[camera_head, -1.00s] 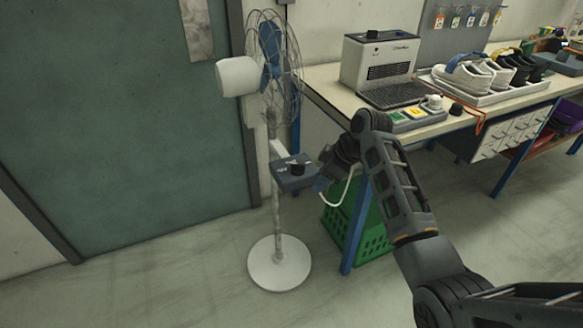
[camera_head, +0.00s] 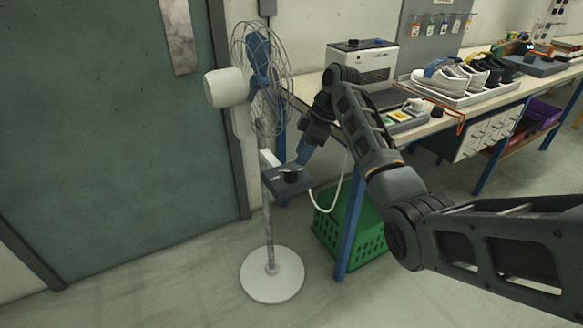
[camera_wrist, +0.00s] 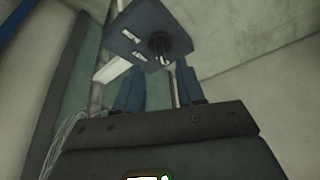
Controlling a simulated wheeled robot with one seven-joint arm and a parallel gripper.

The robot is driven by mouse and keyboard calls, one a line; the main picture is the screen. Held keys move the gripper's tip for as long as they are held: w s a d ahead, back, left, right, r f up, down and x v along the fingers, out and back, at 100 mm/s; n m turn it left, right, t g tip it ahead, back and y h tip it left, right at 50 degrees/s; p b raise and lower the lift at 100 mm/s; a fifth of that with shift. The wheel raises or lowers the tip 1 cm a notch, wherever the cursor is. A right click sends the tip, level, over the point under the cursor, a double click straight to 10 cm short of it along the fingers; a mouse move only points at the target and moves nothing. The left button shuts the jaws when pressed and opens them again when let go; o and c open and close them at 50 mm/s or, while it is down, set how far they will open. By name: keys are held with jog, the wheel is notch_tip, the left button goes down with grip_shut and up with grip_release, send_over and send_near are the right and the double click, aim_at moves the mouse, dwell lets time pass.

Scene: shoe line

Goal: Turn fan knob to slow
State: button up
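The standing fan (camera_head: 262,75) has a dark blue-grey control box (camera_head: 272,180) on its pole, with a black knob (camera_head: 290,172) on top. In the wrist view the box (camera_wrist: 130,32) and knob (camera_wrist: 158,42) appear just beyond my fingertips, with small white marks beside the knob. My gripper (camera_wrist: 158,68) has its two blue fingers apart with nothing between them. In the head view my gripper (camera_head: 300,158) points down at the knob from the upper right. I cannot tell whether a fingertip touches the knob. The knob's setting is too small to read.
The workbench (camera_head: 425,125) stands right of the fan, with a heater (camera_head: 375,62) and a shoe tray (camera_head: 470,98) on it. A green crate (camera_head: 365,240) sits on the floor by the bench leg (camera_head: 350,225). A white cable (camera_head: 328,208) hangs beside the box.

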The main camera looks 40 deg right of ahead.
aim_at(293, 171)
jog(key=x, duration=0.6)
grip_shut()
dwell(0.3)
